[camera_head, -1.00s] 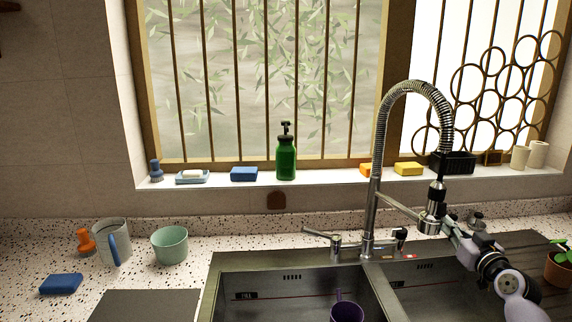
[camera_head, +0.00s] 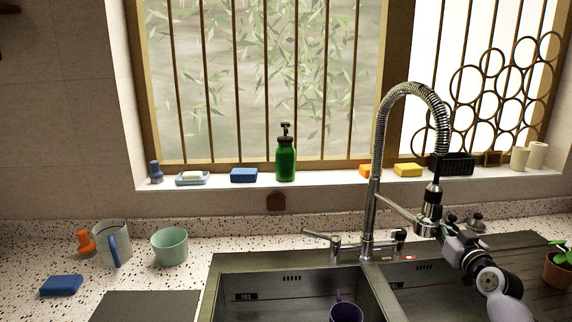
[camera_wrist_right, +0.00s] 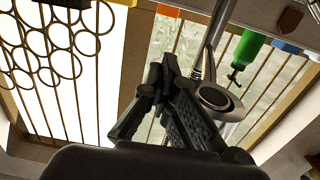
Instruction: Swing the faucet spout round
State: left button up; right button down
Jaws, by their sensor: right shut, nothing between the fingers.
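The faucet (camera_head: 368,215) stands behind the divider of the double sink. Its coiled spring spout (camera_head: 410,88) arches to the right, and its dark and chrome spray head (camera_head: 429,212) hangs over the right basin. In the right wrist view the spray head (camera_wrist_right: 216,98) shows just right of the fingers. My right gripper (camera_head: 440,232) is at the lower right side of the spray head. Its black fingers (camera_wrist_right: 160,75) are together and empty, beside the head; whether they touch it I cannot tell. My left gripper is in neither view.
The sink (camera_head: 285,262) has a purple cup (camera_head: 346,309) in its left basin. A potted plant (camera_head: 559,266) stands right of my right arm. The sill behind holds a green bottle (camera_head: 286,160), sponges (camera_head: 408,170) and a black basket (camera_head: 452,163).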

aim_at(418, 233)
jog(key=shift+a+r, duration=0.1)
jog(key=shift+a, duration=0.55)
jog(key=a+p, duration=0.2)
jog(key=s+a+p, duration=0.1)
jog(key=a+p, duration=0.2)
jog(key=shift+a+r, duration=0.1)
jog(key=shift+a, duration=0.2)
jog(key=shift+s+a+p, duration=0.1)
jog(key=shift+a+p, duration=0.15)
jog(key=shift+p, duration=0.1)
jog(key=shift+f, duration=0.2)
